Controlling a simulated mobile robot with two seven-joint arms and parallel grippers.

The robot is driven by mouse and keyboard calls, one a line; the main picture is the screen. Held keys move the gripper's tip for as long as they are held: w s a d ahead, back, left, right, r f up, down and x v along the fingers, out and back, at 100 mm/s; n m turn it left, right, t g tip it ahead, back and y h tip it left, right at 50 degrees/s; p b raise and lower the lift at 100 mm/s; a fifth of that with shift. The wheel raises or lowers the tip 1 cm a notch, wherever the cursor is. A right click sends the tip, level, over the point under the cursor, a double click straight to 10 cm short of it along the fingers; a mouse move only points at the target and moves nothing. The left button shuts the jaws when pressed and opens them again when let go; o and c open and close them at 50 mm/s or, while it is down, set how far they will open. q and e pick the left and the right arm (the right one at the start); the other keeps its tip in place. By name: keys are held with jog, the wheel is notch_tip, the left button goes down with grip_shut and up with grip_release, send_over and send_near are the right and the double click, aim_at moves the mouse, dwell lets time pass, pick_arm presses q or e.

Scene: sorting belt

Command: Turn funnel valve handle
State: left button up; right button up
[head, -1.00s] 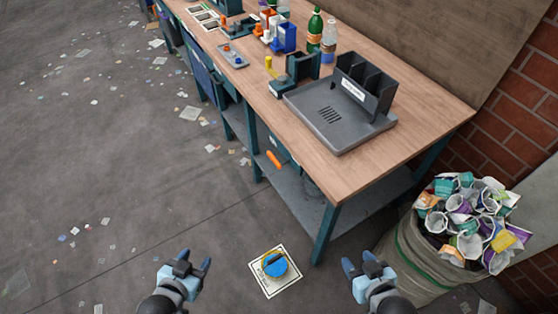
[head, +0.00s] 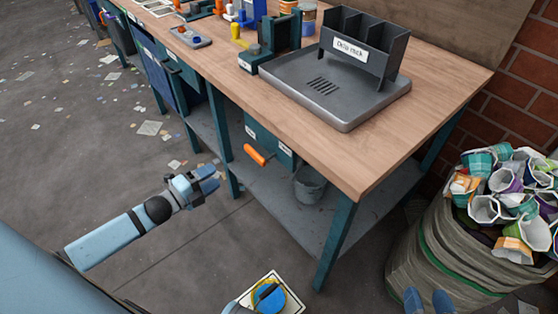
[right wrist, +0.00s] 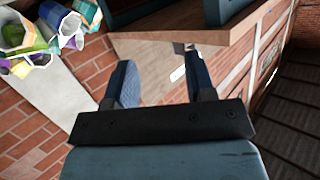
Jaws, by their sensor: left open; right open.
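An orange handle (head: 258,154) sticks out from the front of a teal box (head: 270,147) under the workbench top. The handle slants down to the right. A grey bucket (head: 310,186) stands on the lower shelf, below and right of it. My left gripper (head: 213,180) is open and empty, left of and a little lower than the handle in the picture, apart from it. My right gripper (head: 430,300) shows only its fingertips at the bottom edge, in front of the sack. In the right wrist view its fingers (right wrist: 160,78) are apart with nothing between them.
The wooden bench top (head: 300,125) carries a grey tray (head: 345,118) with a black rack. A sack (head: 420,255) full of used cups stands at the right. A bench leg (head: 333,245) stands at the front. A floor card (head: 292,296) bears a blue-and-yellow object.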

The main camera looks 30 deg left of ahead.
aim_at(250, 153)
pick_arm(q)
jog(key=shift+m+h, duration=0.4)
jog(key=shift+m, duration=0.1)
jog(key=b+x, duration=0.1)
jog(key=x, duration=0.3)
jog(key=b+x, duration=0.1)
jog(key=x, duration=0.4)
jog(key=b+x, duration=0.1)
jog(key=x, duration=0.3)
jog(key=shift+w+a+f, duration=0.2)
jog(key=shift+w+f, duration=0.05)
jog(key=shift+w, duration=0.15)
jog(key=shift+w+d, duration=0.2)
jog(key=shift+w, duration=0.4)
pick_arm(e)
jog(key=r+t, duration=0.1)
jog(key=a+r+t+y, duration=0.1)
jog(key=r, duration=0.1)
jog(key=a+r+t+y, duration=0.1)
jog(key=r, duration=0.1)
jog(key=shift+w+r, duration=0.15)
jog(key=shift+w, duration=0.2)
pick_arm(q)
jog(key=shift+c, duration=0.5)
grip_shut()
